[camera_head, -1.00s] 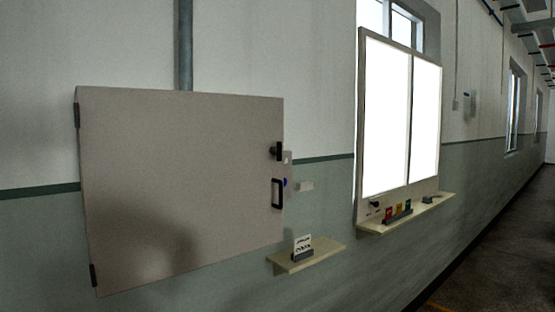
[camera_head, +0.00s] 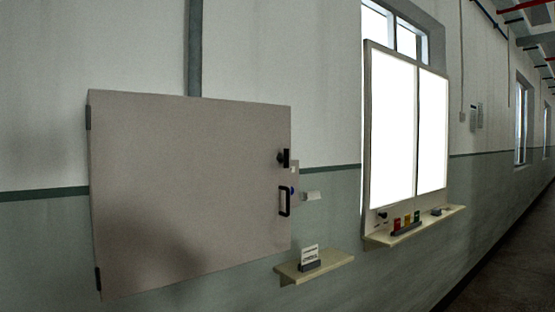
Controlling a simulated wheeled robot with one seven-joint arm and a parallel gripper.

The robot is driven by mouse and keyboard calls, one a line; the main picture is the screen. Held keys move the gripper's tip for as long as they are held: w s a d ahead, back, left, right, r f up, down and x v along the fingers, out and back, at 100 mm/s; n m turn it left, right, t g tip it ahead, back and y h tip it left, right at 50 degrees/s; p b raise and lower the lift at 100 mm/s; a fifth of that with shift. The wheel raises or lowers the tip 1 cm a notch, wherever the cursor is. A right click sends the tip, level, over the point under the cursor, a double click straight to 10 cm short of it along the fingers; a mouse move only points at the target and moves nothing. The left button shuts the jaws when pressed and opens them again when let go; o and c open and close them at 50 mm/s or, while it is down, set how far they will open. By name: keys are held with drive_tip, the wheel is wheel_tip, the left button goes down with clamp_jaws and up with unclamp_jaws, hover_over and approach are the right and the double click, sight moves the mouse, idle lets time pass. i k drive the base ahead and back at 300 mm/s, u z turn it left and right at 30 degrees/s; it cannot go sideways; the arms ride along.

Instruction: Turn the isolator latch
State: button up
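A grey wall cabinet (camera_head: 190,190) with a closed door fills the left of the head view. A small black latch (camera_head: 284,158) sits near the door's right edge, above a black pull handle (camera_head: 284,201). The latch's black part looks upright; its finer shape is too small to tell. A pale plate with a small blue spot (camera_head: 292,191) shows just beside the door edge. My gripper is not in view, and nothing touches the latch or the handle.
A small shelf (camera_head: 337,261) with a card in a grey holder (camera_head: 309,258) juts out below right. Further right, a bright lit panel (camera_head: 404,130) stands above a longer shelf (camera_head: 446,219) with red, yellow and green items. Floor is clear at far right.

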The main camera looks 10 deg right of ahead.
sight(286, 158)
drive_tip(key=u, duration=0.05)
drive_tip(key=k, duration=0.65)
drive_tip(key=z, duration=0.45)
drive_tip(key=i, duration=1.1)
drive_tip(key=z, duration=0.35)
